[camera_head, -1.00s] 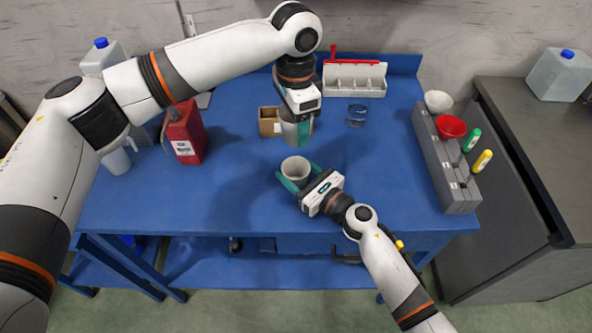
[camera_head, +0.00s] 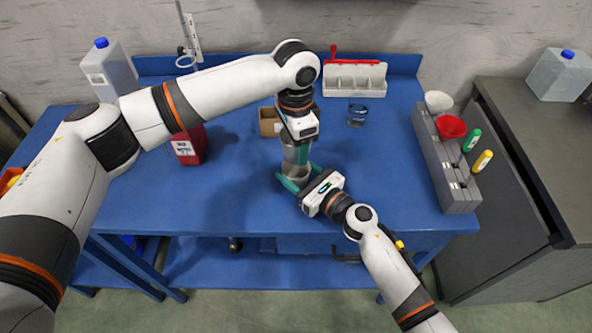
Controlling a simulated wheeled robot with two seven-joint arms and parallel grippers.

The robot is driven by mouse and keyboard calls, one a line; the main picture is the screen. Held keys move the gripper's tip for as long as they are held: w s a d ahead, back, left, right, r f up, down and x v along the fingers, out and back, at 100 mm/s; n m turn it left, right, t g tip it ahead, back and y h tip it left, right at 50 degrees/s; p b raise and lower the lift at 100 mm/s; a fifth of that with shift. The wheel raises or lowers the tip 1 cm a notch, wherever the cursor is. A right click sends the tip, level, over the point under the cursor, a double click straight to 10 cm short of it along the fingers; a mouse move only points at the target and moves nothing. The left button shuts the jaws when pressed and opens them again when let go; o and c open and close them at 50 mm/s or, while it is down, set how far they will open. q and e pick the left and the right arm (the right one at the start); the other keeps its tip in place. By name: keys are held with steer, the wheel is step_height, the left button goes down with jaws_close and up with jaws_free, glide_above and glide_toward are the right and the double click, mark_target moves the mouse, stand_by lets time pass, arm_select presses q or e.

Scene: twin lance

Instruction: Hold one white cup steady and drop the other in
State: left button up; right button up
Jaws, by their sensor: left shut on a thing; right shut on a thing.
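My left gripper (camera_head: 300,150) points down and is shut on one white cup (camera_head: 290,153). That cup is upright, directly above the other white cup (camera_head: 297,172), and overlaps its mouth in the picture. I cannot tell whether its base is inside the lower cup or just above it. My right gripper (camera_head: 292,181), with teal fingers, is shut around the lower cup from the front right. The lower cup is upright, and its opening is mostly hidden by the upper cup.
The blue table (camera_head: 380,190) is clear around the cups. Behind stand a cardboard box (camera_head: 268,122), a glass beaker (camera_head: 357,114) and a white rack (camera_head: 355,80). A red canister (camera_head: 190,147) stands left, partly hidden by my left arm. A grey toolbox (camera_head: 445,165) stands right.

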mark_target(296, 162)
arm_select(q)
steer(key=shift+f, duration=2.7)
steer(key=shift+s+a+f, duration=0.1)
steer(key=shift+f, duration=0.2)
arm_select(e)
steer(key=shift+s+a, duration=0.1)
arm_select(q)
steer(key=o, duration=0.9)
steer(key=shift+f, duration=0.15)
steer(key=shift+o, duration=0.5)
steer(key=shift+s, duration=0.1)
arm_select(e)
steer(key=shift+r, duration=0.1)
arm_select(q)
steer(key=shift+w, duration=0.2)
step_height(296, 162, up, 12)
steer(key=shift+r, duration=0.1)
arm_select(e)
steer(key=shift+f, duration=0.2)
